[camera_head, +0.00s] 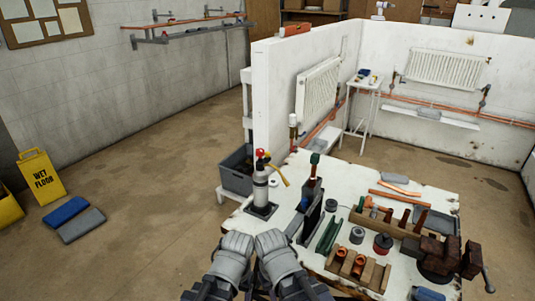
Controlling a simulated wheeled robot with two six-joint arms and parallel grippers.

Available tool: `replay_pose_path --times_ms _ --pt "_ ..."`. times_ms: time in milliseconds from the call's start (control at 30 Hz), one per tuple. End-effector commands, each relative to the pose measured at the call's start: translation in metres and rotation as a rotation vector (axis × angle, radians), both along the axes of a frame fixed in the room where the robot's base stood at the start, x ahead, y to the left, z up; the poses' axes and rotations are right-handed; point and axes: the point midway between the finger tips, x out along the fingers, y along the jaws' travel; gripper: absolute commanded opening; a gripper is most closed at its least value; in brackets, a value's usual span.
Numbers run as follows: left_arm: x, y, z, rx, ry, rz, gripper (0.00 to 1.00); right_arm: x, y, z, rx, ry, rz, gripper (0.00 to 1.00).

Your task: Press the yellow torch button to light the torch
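The torch (261,186) stands upright near the left edge of the white workbench (298,170). It has a pale grey cylinder, a red knob on top and a yellow, bent nozzle pointing right. It stands on a dark square base. I cannot make out a separate yellow button at this size. My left gripper (237,241) and my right gripper (270,240) are side by side at the bench's near left edge, below the torch in the picture and apart from it. Their fingertips are too small and overlapped to show whether they are open.
Right of the torch stand a green-handled tool (314,160), a wooden block with copper fittings (356,266), a tool rack (385,229) and a dark red vise (440,256). A grey crate (236,170) is left of the bench.

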Motion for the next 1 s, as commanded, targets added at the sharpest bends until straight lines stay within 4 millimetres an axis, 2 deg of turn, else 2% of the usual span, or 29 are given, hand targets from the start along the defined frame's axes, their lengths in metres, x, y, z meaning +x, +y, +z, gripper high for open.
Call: replay_pose_path --times_ms 33,200,1000 --pt "0.0000 0.0000 0.0000 0.000 0.000 0.000 0.70 0.0000 0.0000 0.0000 0.000 0.000 0.000 0.16" --pt "0.0000 0.0000 0.0000 0.000 0.000 0.000 0.70 0.0000 0.0000 0.0000 0.000 0.000 0.000 0.00" --pt "0.0000 0.0000 0.0000 0.000 0.000 0.000 0.70 0.0000 0.0000 0.0000 0.000 0.000 0.000 0.00"
